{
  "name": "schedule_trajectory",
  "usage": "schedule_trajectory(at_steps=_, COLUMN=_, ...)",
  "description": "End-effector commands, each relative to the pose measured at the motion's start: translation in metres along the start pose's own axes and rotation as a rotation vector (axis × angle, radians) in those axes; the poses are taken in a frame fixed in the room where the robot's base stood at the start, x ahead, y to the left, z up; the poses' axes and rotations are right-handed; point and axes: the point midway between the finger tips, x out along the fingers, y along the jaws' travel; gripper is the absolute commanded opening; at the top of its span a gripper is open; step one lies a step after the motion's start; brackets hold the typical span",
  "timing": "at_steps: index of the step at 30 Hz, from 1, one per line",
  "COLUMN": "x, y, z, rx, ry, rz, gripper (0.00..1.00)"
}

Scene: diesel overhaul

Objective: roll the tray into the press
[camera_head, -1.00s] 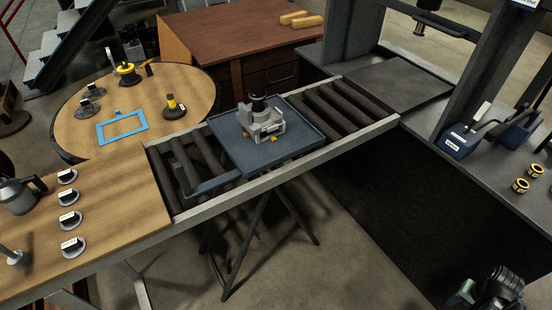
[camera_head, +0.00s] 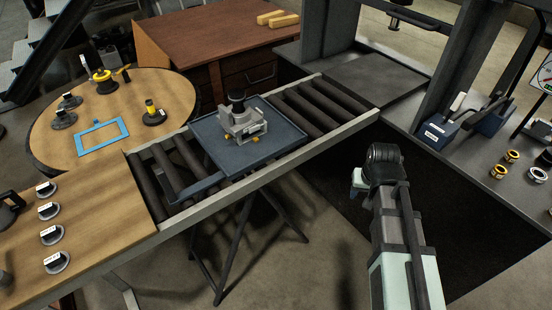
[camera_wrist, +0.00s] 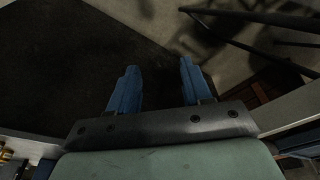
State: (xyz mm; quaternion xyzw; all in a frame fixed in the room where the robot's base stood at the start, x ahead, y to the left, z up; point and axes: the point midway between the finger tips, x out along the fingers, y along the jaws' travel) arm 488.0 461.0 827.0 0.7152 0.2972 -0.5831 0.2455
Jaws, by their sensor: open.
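The blue-grey tray (camera_head: 283,143) rests on the roller conveyor (camera_head: 311,104), with a bar-like handle (camera_head: 201,187) reaching toward the lower left. A grey metal part with a black top (camera_head: 243,121) stands upright on the tray. The press (camera_head: 440,65) is at the back right, and its flat bed (camera_head: 375,80) lies at the conveyor's far end. My arm comes up from the lower right in the head view, and its end is right of the tray and apart from it. In the wrist view my gripper (camera_wrist: 158,80) is open and empty, with two blue fingers above the dark floor.
A round wooden table (camera_head: 60,135) with a blue frame (camera_head: 102,137) stands left of the conveyor. A wooden bench (camera_head: 100,225) with several labelled pieces meets its near end. A blue pump-like unit (camera_head: 436,133) and yellow-black rings (camera_head: 499,171) sit on the right ledge.

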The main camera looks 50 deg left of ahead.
Motion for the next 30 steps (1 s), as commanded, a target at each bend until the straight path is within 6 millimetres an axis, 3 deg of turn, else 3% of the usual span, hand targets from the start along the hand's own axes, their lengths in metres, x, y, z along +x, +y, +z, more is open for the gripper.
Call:
schedule_trajectory(at_steps=1, x=-0.009, y=-0.023, z=-0.007, rx=-0.034, ry=0.009, rz=-0.007, gripper=0.49)
schedule_trajectory(at_steps=6, x=-0.037, y=-0.091, z=-0.017, rx=-0.132, ry=0.035, rz=-0.029, gripper=0.49)
schedule_trajectory(at_steps=14, x=-0.084, y=-0.196, z=-0.017, rx=-0.28, ry=0.073, rz=-0.069, gripper=0.49)
schedule_trajectory(at_steps=23, x=-0.146, y=-0.314, z=0.007, rx=-0.45, ry=0.115, rz=-0.121, gripper=0.49)
schedule_trajectory(at_steps=30, x=-0.2, y=-0.403, z=0.045, rx=-0.585, ry=0.148, rz=-0.169, gripper=0.49)
